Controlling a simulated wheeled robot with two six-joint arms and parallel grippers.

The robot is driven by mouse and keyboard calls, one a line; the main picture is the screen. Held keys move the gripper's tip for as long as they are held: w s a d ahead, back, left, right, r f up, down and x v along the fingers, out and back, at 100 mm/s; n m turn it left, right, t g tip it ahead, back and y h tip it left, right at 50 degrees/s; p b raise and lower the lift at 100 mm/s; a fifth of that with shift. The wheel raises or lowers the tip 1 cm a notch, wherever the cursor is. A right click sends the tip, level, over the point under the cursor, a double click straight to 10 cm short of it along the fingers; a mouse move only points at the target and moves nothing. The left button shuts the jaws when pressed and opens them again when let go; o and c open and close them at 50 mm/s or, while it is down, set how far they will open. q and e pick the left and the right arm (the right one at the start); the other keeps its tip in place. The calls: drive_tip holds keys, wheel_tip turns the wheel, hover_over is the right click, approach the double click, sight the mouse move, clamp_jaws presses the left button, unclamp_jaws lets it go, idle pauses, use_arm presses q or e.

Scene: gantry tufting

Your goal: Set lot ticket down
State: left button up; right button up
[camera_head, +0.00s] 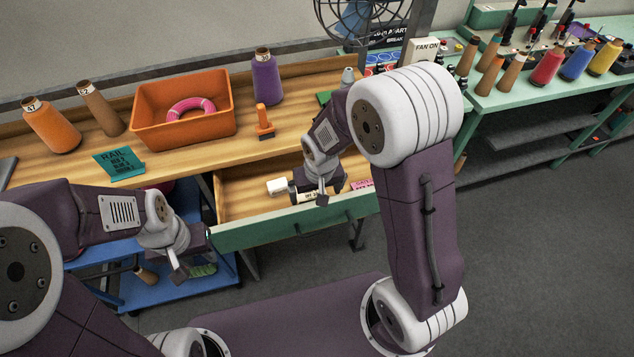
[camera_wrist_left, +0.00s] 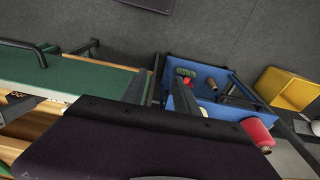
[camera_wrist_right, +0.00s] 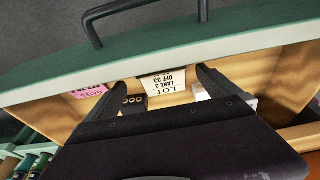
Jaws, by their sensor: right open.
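The cream lot ticket (camera_wrist_right: 163,84) with black print is at the inner side of the drawer front in the right wrist view. A sliver of it shows in the head view (camera_head: 312,197). My right gripper (camera_wrist_right: 169,74) is open, with a finger on either side of the ticket in that view; I cannot tell if they touch it. In the head view the right gripper (camera_head: 323,196) is over the open drawer (camera_head: 245,203) and partly covers the ticket. My left gripper (camera_head: 183,268) is open and empty, left of the drawer above a blue cart.
A pink ticket (camera_wrist_right: 88,91) and a white block (camera_head: 278,186) are in the drawer. The bench holds an orange bin (camera_head: 184,128), yarn cones, a teal RAIL card (camera_head: 119,164) and an orange-handled stamp (camera_head: 264,122). The blue cart (camera_head: 165,291) stands low at left.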

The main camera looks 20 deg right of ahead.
drive_tip(key=v, duration=0.7)
drive_tip(key=shift+s, duration=0.1)
